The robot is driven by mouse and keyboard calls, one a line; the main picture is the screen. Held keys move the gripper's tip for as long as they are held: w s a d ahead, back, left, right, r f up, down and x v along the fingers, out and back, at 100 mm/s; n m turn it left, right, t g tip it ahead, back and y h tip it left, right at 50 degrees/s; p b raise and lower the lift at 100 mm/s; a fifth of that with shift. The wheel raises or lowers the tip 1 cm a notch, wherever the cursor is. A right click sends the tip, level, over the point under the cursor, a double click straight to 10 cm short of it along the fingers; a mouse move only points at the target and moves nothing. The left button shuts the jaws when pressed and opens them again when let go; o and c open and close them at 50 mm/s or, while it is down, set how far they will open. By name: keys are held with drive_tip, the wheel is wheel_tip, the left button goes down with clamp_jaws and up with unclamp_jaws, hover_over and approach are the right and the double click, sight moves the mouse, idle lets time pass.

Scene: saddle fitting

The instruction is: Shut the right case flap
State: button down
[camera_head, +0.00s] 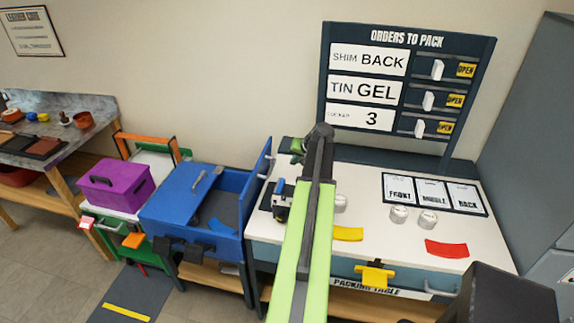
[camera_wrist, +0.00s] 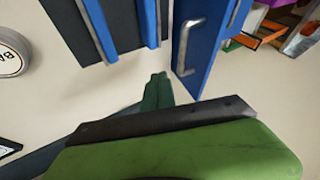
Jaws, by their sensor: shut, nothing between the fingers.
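The blue case (camera_head: 160,213) stands left of the packing table. Its right flap (camera_head: 258,172) stands upright and open at the case's right side, with a pale handle on its outer face. The left flap (camera_head: 190,187) lies flat over the left part of the case, and the right part of the inside shows open. In the wrist view the right flap (camera_wrist: 207,42) is a blue panel with a silver handle (camera_wrist: 188,42). My gripper (camera_head: 292,147) is shut and empty, to the right of the flap. Its green fingertips (camera_wrist: 159,78) appear close to the handle; contact cannot be told.
The white packing table (camera_head: 365,215) holds round tins, a yellow piece (camera_head: 347,234) and a red piece (camera_head: 446,249). A blue and black item (camera_head: 281,200) stands at its left edge. A purple box (camera_head: 115,187) is left of the case. The orders board (camera_head: 395,85) stands behind.

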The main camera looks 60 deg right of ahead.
drive_tip(key=b+x, duration=0.6)
drive_tip(key=x, duration=0.2)
drive_tip(key=shift+w+f, duration=0.1)
drive_tip(key=shift+f, duration=0.2)
drive_tip(key=w, duration=0.1)
drive_tip(key=w+a, duration=0.1)
drive_tip(key=shift+w+r+p, duration=0.3)
drive_tip(key=shift+p, duration=0.05)
drive_tip(key=shift+w+a, duration=0.15)
drive_tip(key=shift+w, duration=0.4)
drive_tip(key=shift+w, duration=0.1)
